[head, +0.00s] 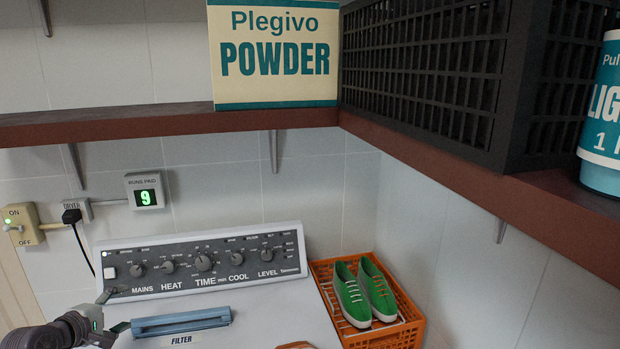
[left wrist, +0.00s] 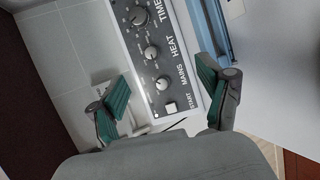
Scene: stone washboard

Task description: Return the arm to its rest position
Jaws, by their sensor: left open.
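My left gripper (head: 112,313) is in the lower left of the head view, in front of the dryer's control panel (head: 215,263). It is open, with nothing between its fingers. In the left wrist view my left gripper (left wrist: 163,90) shows its two green-padded fingers wide apart. The START button and the MAINS and HEAT knobs of the panel (left wrist: 160,60) show between and beyond the fingers. A blue filter handle (head: 180,322) lies on the dryer top to the right of the gripper. My right gripper is not in view.
An orange crate (head: 408,336) with green shoes (head: 365,292) stands right of the panel. A brown shelf (head: 170,123) overhead carries a powder box (head: 274,50), a black crate (head: 430,70) and a blue-white container (head: 603,120). A plug and switch (head: 20,226) are on the left wall.

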